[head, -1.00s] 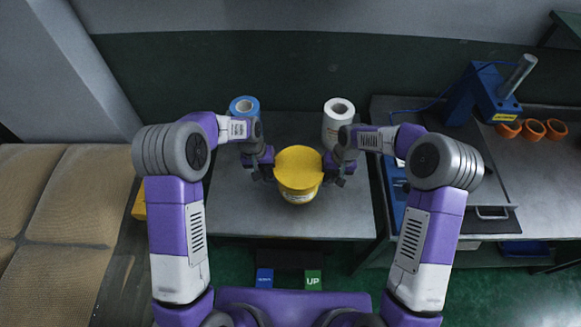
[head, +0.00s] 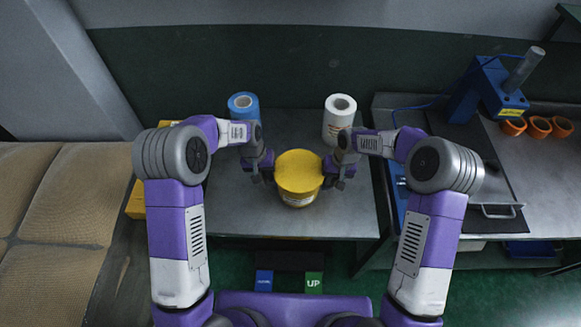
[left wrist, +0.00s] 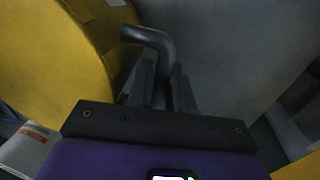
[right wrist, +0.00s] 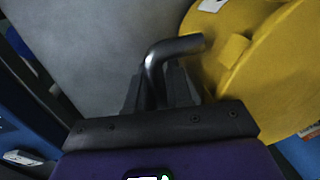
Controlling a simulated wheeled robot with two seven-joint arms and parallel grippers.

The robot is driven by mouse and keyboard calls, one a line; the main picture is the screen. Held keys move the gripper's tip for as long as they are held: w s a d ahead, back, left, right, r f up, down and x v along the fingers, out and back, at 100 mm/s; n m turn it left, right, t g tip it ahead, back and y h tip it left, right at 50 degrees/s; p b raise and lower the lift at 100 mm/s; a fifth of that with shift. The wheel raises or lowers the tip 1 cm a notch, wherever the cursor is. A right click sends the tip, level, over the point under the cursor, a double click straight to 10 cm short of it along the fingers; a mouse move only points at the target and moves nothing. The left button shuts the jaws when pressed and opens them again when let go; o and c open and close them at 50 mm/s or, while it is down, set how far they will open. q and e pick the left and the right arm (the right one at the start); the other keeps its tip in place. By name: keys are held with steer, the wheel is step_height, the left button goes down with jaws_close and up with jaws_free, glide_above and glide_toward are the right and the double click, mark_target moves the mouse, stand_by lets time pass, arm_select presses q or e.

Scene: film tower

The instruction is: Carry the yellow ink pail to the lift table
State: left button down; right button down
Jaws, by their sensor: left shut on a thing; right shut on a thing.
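The yellow ink pail (head: 298,178) is upright between my two grippers in the head view, over the middle of a grey table (head: 240,212). I cannot tell whether its base touches the tabletop. My left gripper (head: 268,167) is shut at the pail's left side; the left wrist view shows a bent dark handle bar (left wrist: 152,42) between its fingers, beside the yellow wall (left wrist: 55,60). My right gripper (head: 329,170) is shut at the right side, on a similar bar (right wrist: 175,47) beside the yellow pail (right wrist: 275,70) in the right wrist view.
A blue roll (head: 243,106) and a white roll (head: 339,118) stand at the table's back. Foot pedals, one a green "UP" pedal (head: 313,281), lie on the floor in front. A right bench holds orange rings (head: 538,127) and a blue device (head: 485,90). Tan stacks (head: 70,205) stand left.

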arm_select(q)
steer(key=shift+f+b, duration=0.4)
steer(key=shift+f, duration=0.05)
arm_select(e)
steer(key=shift+f, duration=0.45)
arm_select(q)
steer(key=c, duration=1.4)
jaws_free()
steer(key=shift+f, duration=0.1)
arm_select(e)
steer(key=c, duration=1.4)
jaws_free()
steer(key=shift+f, duration=0.1)
arm_select(q)
steer(key=o, duration=0.4)
arm_select(e)
steer(key=o, duration=0.4)
arm_select(q)
steer(key=shift+r, duration=0.45)
steer(key=r, duration=0.2)
steer(key=a+r, duration=0.1)
steer(key=r, duration=0.4)
steer(key=shift+a, duration=0.3)
arm_select(e)
steer(key=r, duration=0.4)
steer(key=d+r, duration=0.1)
steer(key=r, duration=0.3)
steer(key=d+r, duration=0.1)
steer(key=r, duration=0.3)
